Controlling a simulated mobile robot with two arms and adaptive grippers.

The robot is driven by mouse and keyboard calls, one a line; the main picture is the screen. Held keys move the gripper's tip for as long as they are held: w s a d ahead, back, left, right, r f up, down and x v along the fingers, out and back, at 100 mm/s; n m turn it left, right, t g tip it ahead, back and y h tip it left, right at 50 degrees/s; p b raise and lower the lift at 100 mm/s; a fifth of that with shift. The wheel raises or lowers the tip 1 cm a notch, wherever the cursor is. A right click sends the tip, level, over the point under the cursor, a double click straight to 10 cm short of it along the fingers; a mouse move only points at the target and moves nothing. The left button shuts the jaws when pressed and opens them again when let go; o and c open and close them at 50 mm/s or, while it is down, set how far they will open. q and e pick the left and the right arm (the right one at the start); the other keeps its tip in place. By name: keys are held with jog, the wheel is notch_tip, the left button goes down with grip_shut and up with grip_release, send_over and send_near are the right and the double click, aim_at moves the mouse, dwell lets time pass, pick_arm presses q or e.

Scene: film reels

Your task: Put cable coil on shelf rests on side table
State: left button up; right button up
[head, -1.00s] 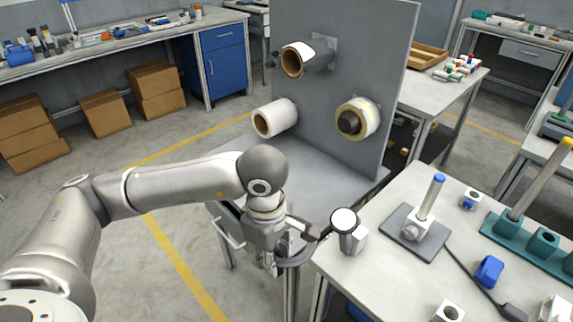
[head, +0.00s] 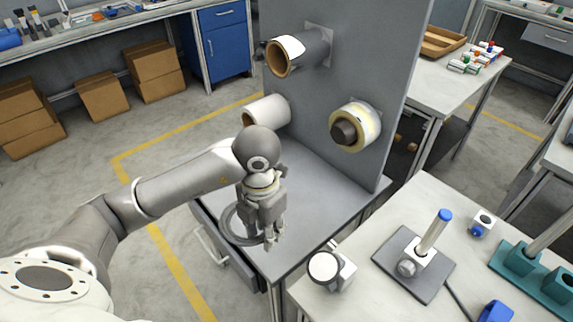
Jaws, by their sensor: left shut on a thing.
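The cable coil (head: 227,229) shows as a dark grey ring, partly hidden behind my left gripper. My left gripper (head: 271,243) points down and is shut on the coil's right side. Both are over the near left part of the side table (head: 325,205), a grey top with a drawer below. The coil looks flat and low over the top; I cannot tell whether it touches it. My right gripper is out of view.
An upright grey panel (head: 385,80) stands at the back of the side table, with rolls on pegs: an upper one (head: 300,52), a white one (head: 268,110) and a yellowish one (head: 362,125). The right workbench (head: 400,215) holds a round-topped device (head: 326,267) and a post stand (head: 420,262). The table's middle is clear.

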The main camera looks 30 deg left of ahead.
pick_arm(q)
jog(key=shift+w+a, duration=0.1)
jog(key=shift+w, duration=0.1)
jog(key=w, duration=0.1)
jog(key=w+a+f, duration=0.1)
jog(key=w, duration=0.1)
jog(key=w+a+f, duration=0.1)
jog(key=w, duration=0.1)
jog(key=shift+a+f+p, duration=0.15)
jog(key=shift+f+p, duration=0.05)
jog(key=shift+p, duration=0.1)
jog(key=w+f, duration=0.2)
jog(key=w+a+f, duration=0.1)
jog(key=w+f, duration=0.1)
jog(key=w+a+f, duration=0.1)
jog(key=w+f, duration=0.1)
jog(key=shift+a+p, duration=0.2)
jog(key=shift+p, duration=0.15)
jog(key=shift+w+a+f, duration=0.2)
jog(key=shift+w+f, duration=0.2)
jog(key=shift+f, duration=0.35)
notch_tip(320, 180, down, 2)
jog(key=shift+f+p, duration=0.15)
jog(key=shift+p, duration=0.35)
jog(key=shift+f, duration=0.2)
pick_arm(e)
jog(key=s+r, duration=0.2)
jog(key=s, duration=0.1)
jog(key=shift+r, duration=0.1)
